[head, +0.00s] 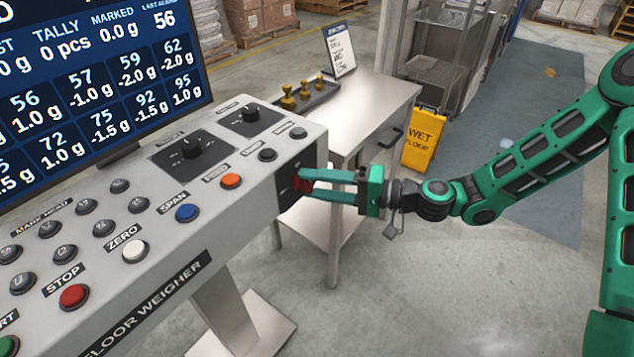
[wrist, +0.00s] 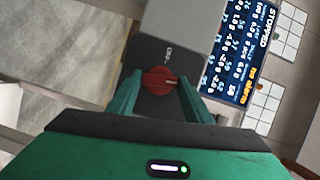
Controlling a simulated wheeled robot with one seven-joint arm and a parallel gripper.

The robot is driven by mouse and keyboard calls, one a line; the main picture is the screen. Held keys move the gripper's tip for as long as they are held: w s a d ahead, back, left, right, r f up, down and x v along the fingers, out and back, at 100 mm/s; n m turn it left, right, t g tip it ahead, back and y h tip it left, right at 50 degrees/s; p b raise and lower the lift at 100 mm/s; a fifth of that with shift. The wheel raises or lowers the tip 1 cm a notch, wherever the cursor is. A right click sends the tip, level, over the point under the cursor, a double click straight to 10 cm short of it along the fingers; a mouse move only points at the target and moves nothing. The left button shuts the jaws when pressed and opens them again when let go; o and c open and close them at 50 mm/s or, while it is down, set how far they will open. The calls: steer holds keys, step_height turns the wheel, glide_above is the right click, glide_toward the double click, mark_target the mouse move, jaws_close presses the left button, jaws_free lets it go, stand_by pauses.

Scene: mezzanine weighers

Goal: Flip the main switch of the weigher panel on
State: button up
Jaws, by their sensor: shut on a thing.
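The weigher panel (head: 225,165) is a grey console labelled FLOOR WEIGHER, with buttons and two black dials on top. Its main switch is a red rotary knob on a dark plate on the console's right end face; it shows in the wrist view (wrist: 160,80) and, partly hidden by my fingers, in the head view (head: 303,181). My gripper (head: 315,185) reaches in from the right. In the wrist view its green fingers (wrist: 160,92) stand on either side of the knob, shut on it. The marks on the plate are too small to read.
A large screen (head: 100,80) stands behind the console and shows STOPPED in the wrist view. A steel table (head: 375,105) with brass weights (head: 305,90) and a sign (head: 339,50) stands behind my gripper. A yellow wet-floor sign (head: 422,137) is beyond it. Floor at front right is clear.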

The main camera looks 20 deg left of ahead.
steer(key=shift+d+f+m+y, duration=0.1)
steer(key=shift+f+m+y, duration=0.25)
steer(key=shift+m, duration=0.65)
steer(key=o, duration=1.1)
steer(key=shift+c, duration=0.2)
steer(key=shift+r, duration=0.1)
steer(key=d, duration=1)
steer(key=shift+d, duration=0.35)
